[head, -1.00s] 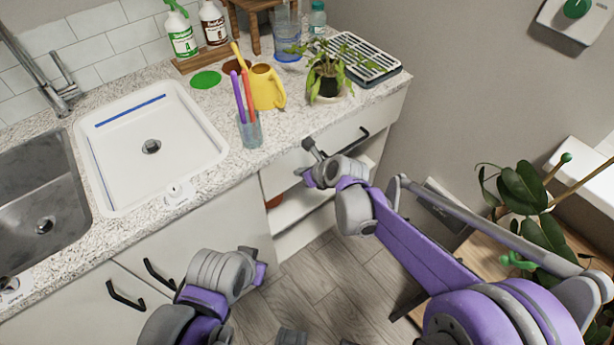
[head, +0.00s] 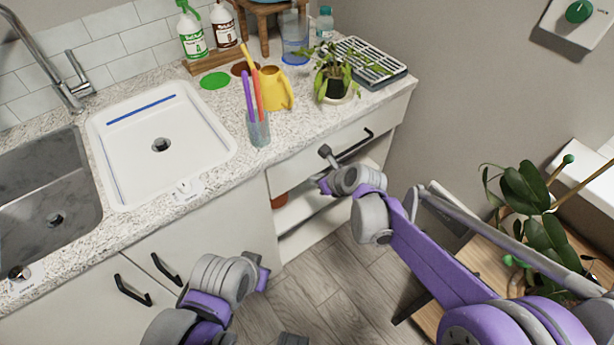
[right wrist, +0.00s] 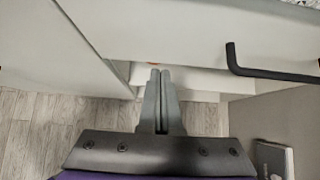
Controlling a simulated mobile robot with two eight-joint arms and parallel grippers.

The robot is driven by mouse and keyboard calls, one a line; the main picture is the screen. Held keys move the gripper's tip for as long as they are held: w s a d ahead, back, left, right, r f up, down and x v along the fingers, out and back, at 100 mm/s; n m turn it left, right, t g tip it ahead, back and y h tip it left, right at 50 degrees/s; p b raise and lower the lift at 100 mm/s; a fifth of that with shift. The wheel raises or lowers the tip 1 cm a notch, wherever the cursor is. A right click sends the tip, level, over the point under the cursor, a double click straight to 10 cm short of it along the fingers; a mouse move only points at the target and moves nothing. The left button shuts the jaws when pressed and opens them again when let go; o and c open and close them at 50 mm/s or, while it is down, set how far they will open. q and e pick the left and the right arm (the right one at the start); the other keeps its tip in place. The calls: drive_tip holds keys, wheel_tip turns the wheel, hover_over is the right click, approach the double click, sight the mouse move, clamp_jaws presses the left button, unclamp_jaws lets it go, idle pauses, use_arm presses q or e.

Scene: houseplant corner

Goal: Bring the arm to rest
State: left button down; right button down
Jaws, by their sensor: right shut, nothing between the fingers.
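My right arm, purple and grey, reaches in from the lower right of the head view. Its gripper (head: 321,185) hangs in front of the white cabinet (head: 230,215), just below and left of the drawer handle (head: 355,145); the hand mostly hides its fingers there. In the right wrist view the grey fingers (right wrist: 160,72) are together and empty, with the handle to their right. My left arm shows at the bottom of the head view. Its gripper (head: 263,278) is low beside the cabinet, and its fingers are hidden.
The speckled counter (head: 320,120) carries a white basin (head: 205,150), a yellow watering can (head: 276,92) and a potted plant (head: 332,85). A large leafy plant (head: 535,195) stands at the right. Wooden floor (head: 330,275) shows between my arms.

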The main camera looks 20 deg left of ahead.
use_arm(q)
drive_tip(key=shift+r+p, duration=0.65)
drive_tip(key=shift+r, duration=0.2)
use_arm(e)
drive_tip(key=v, duration=1)
